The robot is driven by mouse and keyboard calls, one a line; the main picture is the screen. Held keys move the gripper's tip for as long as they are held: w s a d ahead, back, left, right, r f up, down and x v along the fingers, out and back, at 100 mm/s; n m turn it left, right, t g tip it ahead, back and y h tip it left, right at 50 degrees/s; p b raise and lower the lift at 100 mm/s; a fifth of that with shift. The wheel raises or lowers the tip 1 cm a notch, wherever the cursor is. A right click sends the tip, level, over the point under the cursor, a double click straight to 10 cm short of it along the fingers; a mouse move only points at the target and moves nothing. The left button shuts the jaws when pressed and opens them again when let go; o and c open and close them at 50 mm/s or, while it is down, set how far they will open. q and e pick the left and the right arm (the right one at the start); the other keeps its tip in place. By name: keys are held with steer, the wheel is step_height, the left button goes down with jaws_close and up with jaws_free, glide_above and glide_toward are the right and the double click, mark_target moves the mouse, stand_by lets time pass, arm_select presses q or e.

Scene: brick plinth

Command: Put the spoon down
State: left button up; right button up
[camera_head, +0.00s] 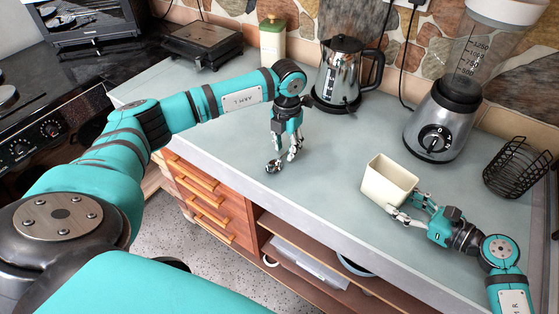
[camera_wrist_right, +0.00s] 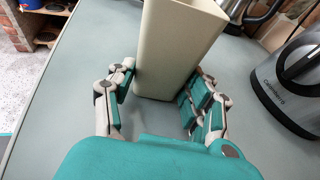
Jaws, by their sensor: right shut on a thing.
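A cream, square, open-topped container (camera_head: 389,181) stands on the grey counter. My right gripper (camera_head: 404,213) has its fingers on both sides of it and is shut on it; the right wrist view also shows the container (camera_wrist_right: 178,45) between the fingers (camera_wrist_right: 155,95). My left gripper (camera_head: 284,157) points down just above the counter, left of the container. A small shiny piece (camera_head: 274,166) shows at its fingertips; it may be part of the spoon, but it is too small to be sure. No full spoon can be made out, and whether the left fingers are closed is unclear.
A steel kettle (camera_head: 341,72) stands behind my left gripper, and a blender (camera_head: 437,125) behind the container. A black wire basket (camera_head: 517,168) is at the right. A cream bottle (camera_head: 272,42) stands at the back. The counter between my grippers is clear; its front edge is near.

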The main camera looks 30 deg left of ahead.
mark_target(286, 153)
arm_select(q)
steer(key=shift+f, duration=0.8)
jaws_close()
step_height(286, 153, up, 10)
stand_by(0.3)
